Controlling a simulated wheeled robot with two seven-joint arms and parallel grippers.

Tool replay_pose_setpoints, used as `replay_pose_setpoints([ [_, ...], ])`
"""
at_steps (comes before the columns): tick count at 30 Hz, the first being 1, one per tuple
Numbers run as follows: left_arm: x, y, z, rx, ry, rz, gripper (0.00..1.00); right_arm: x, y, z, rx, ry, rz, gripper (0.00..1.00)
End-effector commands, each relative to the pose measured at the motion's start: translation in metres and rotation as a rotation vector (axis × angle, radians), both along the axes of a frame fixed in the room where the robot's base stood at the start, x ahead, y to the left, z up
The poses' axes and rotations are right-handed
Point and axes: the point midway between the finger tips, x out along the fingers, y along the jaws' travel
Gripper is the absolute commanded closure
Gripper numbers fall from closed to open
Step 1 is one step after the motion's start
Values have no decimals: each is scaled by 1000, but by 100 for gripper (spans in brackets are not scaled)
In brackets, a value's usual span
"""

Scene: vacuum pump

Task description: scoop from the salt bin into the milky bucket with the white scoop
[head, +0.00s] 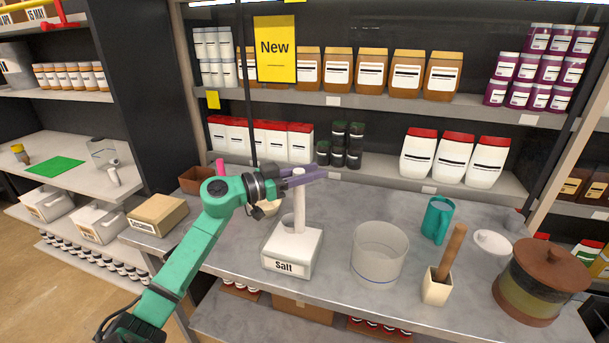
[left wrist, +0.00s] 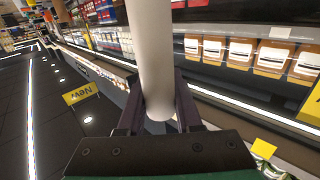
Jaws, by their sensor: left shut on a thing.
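The white scoop (head: 299,210) stands nearly upright over the salt bin, its lower end at the bin's mouth. The salt bin (head: 313,256) is a white box labelled "Salt" on the grey counter; its contents cannot be made out. My left gripper (head: 307,174) is shut on the top of the scoop's handle, above the bin. In the left wrist view the pale handle (left wrist: 155,60) runs between the fingers (left wrist: 158,112). The milky bucket (head: 379,262) is a translucent round tub to the right of the bin, apart from it. My right gripper is out of view.
A teal mug (head: 437,220), a pale holder (head: 436,288) with a wooden handle, a white dish (head: 492,242) and a lidded brown pot (head: 530,290) stand right of the bucket. A cardboard box (head: 158,215) is at the left. A stocked shelf (head: 400,186) is behind.

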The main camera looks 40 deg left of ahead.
Motion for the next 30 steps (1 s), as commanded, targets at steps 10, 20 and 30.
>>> replay_pose_setpoints([
  [10, 1, 1, -30, 0, -1, 2, 100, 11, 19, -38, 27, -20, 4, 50],
  [20, 1, 1, -59, -2, 2, 1, 100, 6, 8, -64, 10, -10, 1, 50],
  [30, 1, 2, -100, -2, 2, 1, 100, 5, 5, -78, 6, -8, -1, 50],
])
